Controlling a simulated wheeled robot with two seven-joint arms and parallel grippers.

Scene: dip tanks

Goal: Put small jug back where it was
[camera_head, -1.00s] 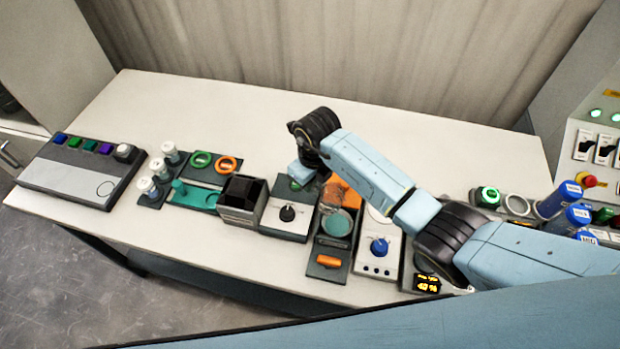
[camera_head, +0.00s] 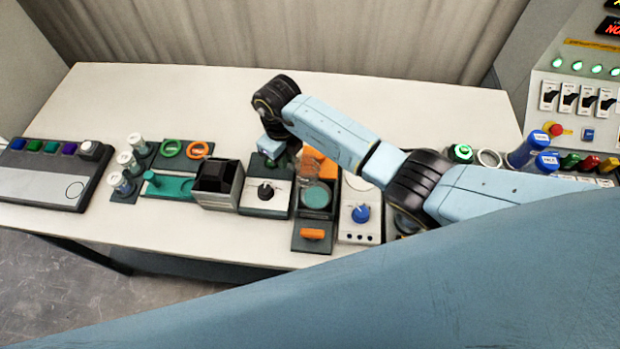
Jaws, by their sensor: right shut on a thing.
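My right gripper (camera_head: 286,158) reaches in from the right over the middle of the table's row of devices. It is low, beside an orange block (camera_head: 322,162) and behind the panel with a black knob (camera_head: 265,191). It is shut on a small see-through vessel (camera_head: 308,180), which seems to be the small jug; its outline is faint and partly hidden by the gripper and arm. Below it is a dark stand with a round teal disc (camera_head: 316,197) and an orange handle (camera_head: 312,234). My left gripper is not in view.
White-capped vials (camera_head: 128,162) and green and orange rings (camera_head: 171,148) are further left. A blue-knob device (camera_head: 361,213) is to the right. The table's back strip (camera_head: 180,95) is clear.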

